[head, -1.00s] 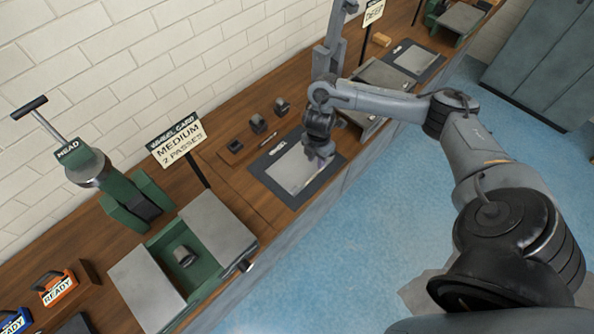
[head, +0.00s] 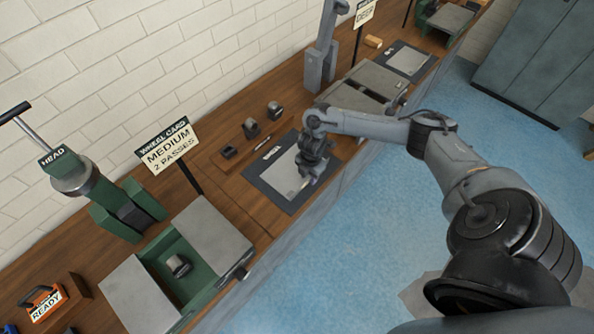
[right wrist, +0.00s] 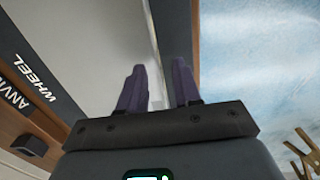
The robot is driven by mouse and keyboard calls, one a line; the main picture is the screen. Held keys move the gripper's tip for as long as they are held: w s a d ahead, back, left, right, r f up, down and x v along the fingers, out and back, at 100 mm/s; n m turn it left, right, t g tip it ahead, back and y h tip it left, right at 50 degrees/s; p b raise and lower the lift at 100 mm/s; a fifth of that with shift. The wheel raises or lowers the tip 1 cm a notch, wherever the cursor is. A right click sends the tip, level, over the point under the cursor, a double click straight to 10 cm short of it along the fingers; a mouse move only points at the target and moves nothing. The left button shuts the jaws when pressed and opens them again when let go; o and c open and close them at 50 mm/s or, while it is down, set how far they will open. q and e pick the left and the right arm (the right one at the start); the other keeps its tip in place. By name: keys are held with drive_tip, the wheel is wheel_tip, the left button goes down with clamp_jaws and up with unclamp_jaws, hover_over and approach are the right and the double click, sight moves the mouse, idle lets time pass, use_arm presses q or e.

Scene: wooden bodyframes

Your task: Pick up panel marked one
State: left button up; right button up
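A flat grey panel (head: 284,182) lies on a dark mat (head: 265,189) on the wooden bench in the head view. No number on it is legible. My right gripper (head: 311,171) is at the panel's right side, partly covering it. In the right wrist view, the right gripper's two purple fingers (right wrist: 158,88) stand apart with a clear gap. A large grey surface, apparently the panel (right wrist: 85,45), is beyond the left finger. My left gripper is not in view.
A sign reading MEDIUM, 2 PASSES (head: 168,146) stands behind the mat. Several small dark wheels or anvils (head: 250,128) sit beside it. A green machine (head: 180,264) with grey plates is at front left. An orange READY block (head: 44,301) is at lower left. Blue floor is open.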

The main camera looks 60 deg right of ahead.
drive_tip(key=shift+f, duration=0.25)
drive_tip(key=shift+c, duration=0.2)
clamp_jaws()
drive_tip(key=shift+r, duration=0.2)
